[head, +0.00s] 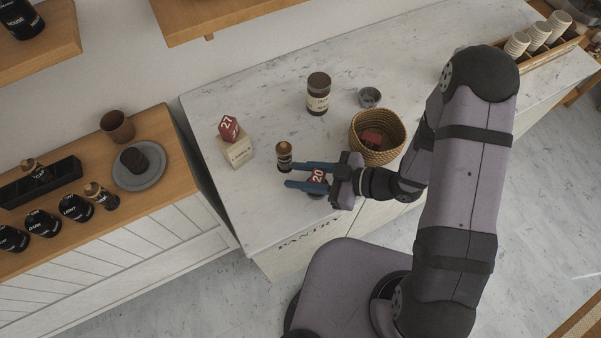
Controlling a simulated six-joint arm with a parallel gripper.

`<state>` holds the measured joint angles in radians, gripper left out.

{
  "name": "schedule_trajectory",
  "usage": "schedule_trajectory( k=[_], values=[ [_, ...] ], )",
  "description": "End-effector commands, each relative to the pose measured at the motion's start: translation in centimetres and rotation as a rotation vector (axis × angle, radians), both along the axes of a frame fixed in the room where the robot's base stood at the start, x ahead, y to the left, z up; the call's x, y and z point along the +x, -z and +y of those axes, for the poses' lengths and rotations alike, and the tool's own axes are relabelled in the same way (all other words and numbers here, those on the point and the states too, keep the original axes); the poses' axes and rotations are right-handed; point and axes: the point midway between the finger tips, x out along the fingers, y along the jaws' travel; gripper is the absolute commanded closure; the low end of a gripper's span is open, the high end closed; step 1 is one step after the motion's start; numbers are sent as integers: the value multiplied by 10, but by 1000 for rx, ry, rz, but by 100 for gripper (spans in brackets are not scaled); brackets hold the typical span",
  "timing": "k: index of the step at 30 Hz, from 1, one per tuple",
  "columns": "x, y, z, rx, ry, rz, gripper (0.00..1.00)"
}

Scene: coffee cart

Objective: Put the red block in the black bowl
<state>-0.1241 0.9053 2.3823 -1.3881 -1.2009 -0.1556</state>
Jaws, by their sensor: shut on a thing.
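A small dark grey bowl (370,97) stands on the counter behind the wicker basket, up and right of my gripper. Something dark shows just below the held block, too hidden to name. Another red block marked 27 (229,127) rests on a cream box (238,150) at the left.
A wicker basket (398,125) with a dark red thing inside stands beside my wrist. A small brown-topped bottle (284,155) stands close to the fingertips. A brown jar (318,95) stands farther back. The counter (265,105) is clear between the jar and cream box.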

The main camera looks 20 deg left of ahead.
Motion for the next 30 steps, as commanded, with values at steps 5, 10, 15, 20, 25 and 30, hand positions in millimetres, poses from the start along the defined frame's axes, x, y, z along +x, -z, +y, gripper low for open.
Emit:
schedule_trajectory(
  k=[5, 10, 15, 20, 25, 30],
  values=[
    [0, 6, 0, 0, 0, 0, 91],
    [0, 11, 0, 0, 0, 0, 91],
    [0, 11, 0, 0, 0, 0, 91],
    [0, 11, 0, 0, 0, 0, 50],
    [0, 11, 0, 0, 0, 0, 50],
    [0, 6, 0, 0, 0, 0, 50]
  ],
)
